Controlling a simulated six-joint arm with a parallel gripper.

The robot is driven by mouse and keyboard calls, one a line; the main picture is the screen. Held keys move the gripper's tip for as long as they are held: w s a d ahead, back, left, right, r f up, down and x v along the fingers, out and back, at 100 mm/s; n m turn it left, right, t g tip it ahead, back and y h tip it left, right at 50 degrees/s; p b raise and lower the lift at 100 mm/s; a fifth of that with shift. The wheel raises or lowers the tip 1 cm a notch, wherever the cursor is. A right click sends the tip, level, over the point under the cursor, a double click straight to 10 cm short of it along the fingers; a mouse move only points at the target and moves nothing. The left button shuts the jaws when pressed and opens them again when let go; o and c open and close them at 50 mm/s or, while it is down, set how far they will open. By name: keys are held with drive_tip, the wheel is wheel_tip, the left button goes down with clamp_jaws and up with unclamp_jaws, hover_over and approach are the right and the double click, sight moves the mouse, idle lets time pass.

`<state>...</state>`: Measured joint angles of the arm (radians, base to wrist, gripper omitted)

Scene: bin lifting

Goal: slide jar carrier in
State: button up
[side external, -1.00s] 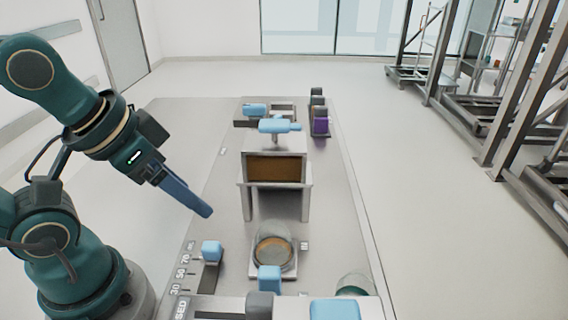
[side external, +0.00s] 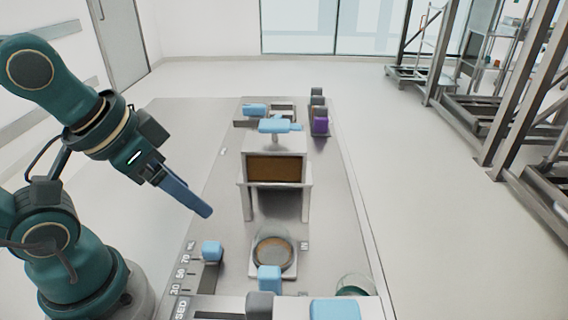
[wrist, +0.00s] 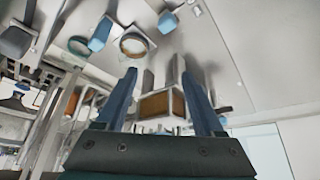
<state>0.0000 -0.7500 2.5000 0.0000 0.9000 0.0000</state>
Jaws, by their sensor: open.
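The jar carrier (side external: 288,272) is a pale square plate near the front middle of the bench, with a round glass jar (side external: 273,249) holding something brown. A blue handle block (side external: 270,279) stands at its near side. Behind it is a grey housing on legs (side external: 276,143) with a brown front panel (side external: 275,169) and an open space below. My gripper (side external: 206,211) hangs left of the housing and jar, apart from both. In the wrist view my gripper (wrist: 160,82) is open with empty space between its fingers; the jar (wrist: 137,43) and brown panel (wrist: 158,105) show beyond.
A blue slider knob (side external: 212,251) stands on a marked scale at left. Another blue block (side external: 335,309) and a grey one (side external: 259,305) are at the front edge. A purple block (side external: 320,125) is at back right.

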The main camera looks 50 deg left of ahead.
drive_tip(key=shift+c, duration=0.8)
wheel_tip(320, 180, up, 5)
drive_tip(key=m+g, duration=0.6)
drive_tip(key=m, duration=0.3)
hover_over(271, 283)
drive_tip(key=f, duration=1.2)
drive_tip(key=a+f, duration=0.1)
drive_tip(key=f, duration=0.5)
drive_tip(key=shift+w, duration=0.35)
clamp_jaws()
drive_tip(key=shift+r, duration=0.1)
